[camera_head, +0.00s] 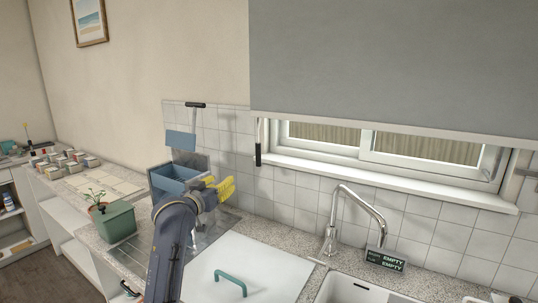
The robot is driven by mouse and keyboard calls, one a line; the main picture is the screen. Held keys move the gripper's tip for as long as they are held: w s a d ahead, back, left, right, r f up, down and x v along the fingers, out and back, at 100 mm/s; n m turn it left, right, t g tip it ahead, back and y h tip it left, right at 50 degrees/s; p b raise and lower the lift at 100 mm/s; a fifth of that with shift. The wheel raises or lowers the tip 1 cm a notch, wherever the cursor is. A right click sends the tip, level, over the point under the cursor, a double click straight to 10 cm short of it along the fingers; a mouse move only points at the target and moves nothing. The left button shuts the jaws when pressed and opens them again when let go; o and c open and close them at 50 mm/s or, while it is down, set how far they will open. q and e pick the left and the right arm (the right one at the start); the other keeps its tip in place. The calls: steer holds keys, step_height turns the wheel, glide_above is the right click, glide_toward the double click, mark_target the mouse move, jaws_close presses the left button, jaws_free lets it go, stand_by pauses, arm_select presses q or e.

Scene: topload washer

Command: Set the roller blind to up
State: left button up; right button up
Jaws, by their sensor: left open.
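The grey roller blind (390,62) hangs down over the upper part of the window, at the top right. Its pale bottom bar (390,124) lies just above the window panes. A thin cord with a black grip (258,155) hangs at the window's left side. My left arm reaches up from the bottom. A yellow forked shape at its end looks like my left gripper (222,188), open and empty, below and left of the cord grip and apart from it. Its fingertips are small and hard to make out. My right gripper is not in view.
A blue bin (175,178) and a green container (116,222) stand near my left arm. A tall faucet (350,205) rises by the sink (350,290). A white lid with a teal handle (230,283) lies in front. The wall near the cord is clear.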

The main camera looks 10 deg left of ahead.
mark_target(257, 154)
arm_select(q)
steer(key=d+r+m, duration=0.2)
steer(key=d+r, duration=0.3)
steer(key=d, duration=0.1)
steer(key=shift+t, duration=0.3)
steer(key=w, duration=0.6)
steer(key=w+d, duration=0.1)
steer(key=w, duration=1)
steer(key=shift+w+d, duration=0.35)
steer(key=shift+d, duration=0.05)
steer(key=shift+c, duration=0.4)
jaws_close()
steer(key=shift+r, duration=0.1)
